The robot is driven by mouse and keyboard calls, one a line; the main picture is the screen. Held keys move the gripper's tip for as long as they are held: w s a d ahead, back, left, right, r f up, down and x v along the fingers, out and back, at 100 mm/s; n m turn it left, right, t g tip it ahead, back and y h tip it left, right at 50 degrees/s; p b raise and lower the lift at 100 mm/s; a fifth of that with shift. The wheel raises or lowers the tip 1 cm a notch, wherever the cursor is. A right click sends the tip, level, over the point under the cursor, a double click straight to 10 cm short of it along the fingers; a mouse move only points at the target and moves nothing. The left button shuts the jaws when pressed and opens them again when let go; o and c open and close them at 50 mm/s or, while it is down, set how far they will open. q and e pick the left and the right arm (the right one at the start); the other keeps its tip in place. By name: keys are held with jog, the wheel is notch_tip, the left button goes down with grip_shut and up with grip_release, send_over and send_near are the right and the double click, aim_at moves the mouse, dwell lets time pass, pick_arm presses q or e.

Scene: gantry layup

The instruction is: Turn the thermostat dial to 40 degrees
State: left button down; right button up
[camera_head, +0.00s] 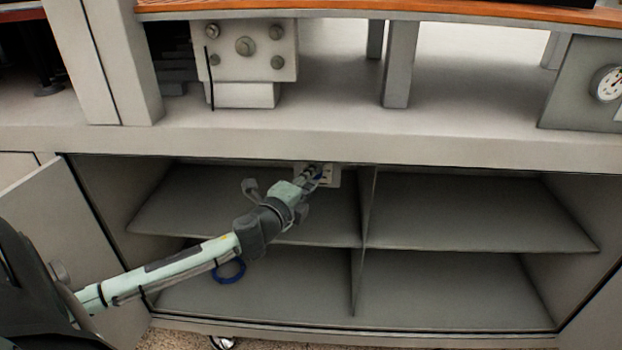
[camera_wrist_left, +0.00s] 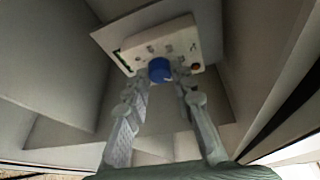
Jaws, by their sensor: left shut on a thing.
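The thermostat (camera_wrist_left: 130,38) is a pale box high inside the cabinet, with a blue dial (camera_wrist_left: 160,69) on its face. It also shows in the head view (camera_head: 331,181), mostly behind my gripper. My left gripper (camera_head: 314,174) reaches into the upper left compartment. In the left wrist view its two fingers (camera_wrist_left: 162,75) stand on either side of the blue dial and are shut on it. The dial's setting is too small to read. My right gripper is in neither view.
An open door (camera_head: 45,210) stands at the left. Above, a box with knobs (camera_head: 245,60) and a round gauge (camera_head: 607,84) sit on the upper level.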

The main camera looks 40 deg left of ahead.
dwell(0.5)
pick_arm(q)
jog(key=c, duration=1.3)
grip_release()
jog(key=s, duration=0.4)
jog(key=s+d+r, duration=0.1)
jog(key=s, duration=0.2)
jog(key=s+d, duration=0.1)
jog(key=s, duration=0.3)
jog(key=shift+s+r, duration=0.3)
jog(key=shift+s, duration=0.05)
